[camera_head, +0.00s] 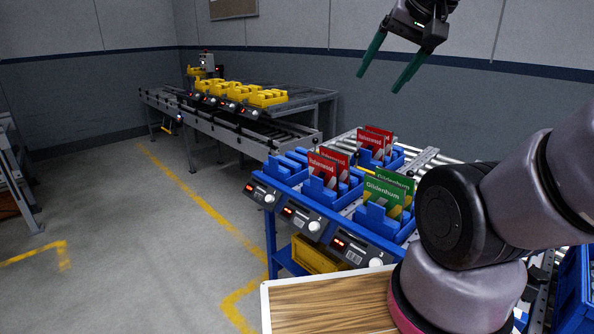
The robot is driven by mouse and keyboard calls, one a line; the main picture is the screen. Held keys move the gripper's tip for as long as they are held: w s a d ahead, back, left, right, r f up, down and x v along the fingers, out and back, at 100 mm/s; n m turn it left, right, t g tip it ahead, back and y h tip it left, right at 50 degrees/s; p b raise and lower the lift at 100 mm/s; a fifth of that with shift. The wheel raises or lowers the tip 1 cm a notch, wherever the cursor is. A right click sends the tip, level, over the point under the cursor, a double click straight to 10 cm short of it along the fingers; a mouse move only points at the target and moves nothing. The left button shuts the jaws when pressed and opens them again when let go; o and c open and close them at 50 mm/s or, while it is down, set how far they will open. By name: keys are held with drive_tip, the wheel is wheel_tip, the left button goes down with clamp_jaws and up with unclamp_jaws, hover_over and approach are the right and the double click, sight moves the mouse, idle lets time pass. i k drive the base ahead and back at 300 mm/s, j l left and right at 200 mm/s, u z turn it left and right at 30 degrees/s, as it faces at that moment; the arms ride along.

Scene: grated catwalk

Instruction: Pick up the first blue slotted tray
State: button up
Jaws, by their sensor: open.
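My gripper (379,84) is at the top right, in the air. Its two green fingers are spread apart, with nothing between them. Several blue slotted trays sit on the workstation below it. The left front tray (282,168) shows empty slots. The middle front tray (318,192) holds red packets (328,165). The right front tray (377,222) holds green packets (388,192). A further tray (368,160) behind holds red packets (376,142). My gripper is well above all of them and touches none. I cannot tell which tray counts as first.
Control boxes with knobs (302,218) line the workstation's front edge. Yellow slotted trays (235,90) stand on a conveyor (225,124) farther back. A yellow bin (316,256) sits under the workstation. A wood-topped surface (325,306) is at the front. Floor at left is mostly clear.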

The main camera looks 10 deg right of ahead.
sight(292, 170)
drive_tip(key=k, duration=0.5)
drive_tip(key=k+z, duration=0.1)
drive_tip(key=z, duration=1.15)
drive_tip(key=i+j, duration=0.1)
drive_tip(key=j, duration=0.35)
drive_tip(key=i+j+z, duration=0.1)
drive_tip(key=j, duration=0.35)
drive_tip(key=i+j, duration=0.1)
drive_tip(key=j, duration=0.35)
drive_tip(key=i+j, duration=0.1)
drive_tip(key=j, duration=0.3)
drive_tip(key=i+j+z, duration=0.1)
drive_tip(key=j, duration=0.35)
drive_tip(key=i+j, duration=0.1)
drive_tip(key=j, duration=0.35)
drive_tip(key=i+j, duration=0.1)
drive_tip(key=j, duration=0.8)
drive_tip(key=i+j, duration=0.15)
drive_tip(key=j, duration=0.3)
drive_tip(key=i+j, duration=0.1)
drive_tip(key=j, duration=0.35)
